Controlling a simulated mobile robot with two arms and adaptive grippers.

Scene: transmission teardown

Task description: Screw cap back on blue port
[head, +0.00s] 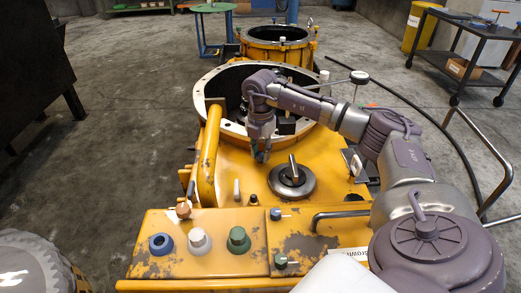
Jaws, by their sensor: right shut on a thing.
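The blue port (161,244) is a blue ring with a dark centre, at the left end of the panel on the yellow housing. No cap shows on it. A white port (199,241) and a green port (238,240) stand to its right. My right gripper (261,155) points down above the housing, in front of the big round opening, up and to the right of the blue port and well apart from it. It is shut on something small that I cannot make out. My left gripper is not in view.
A round metal cover with a handle (291,180) sits right of my right gripper. A yellow bar (209,155) rises on the left of the housing. An orange-brown knob (183,210) stands behind the blue port. A black cart (470,55) stands far right.

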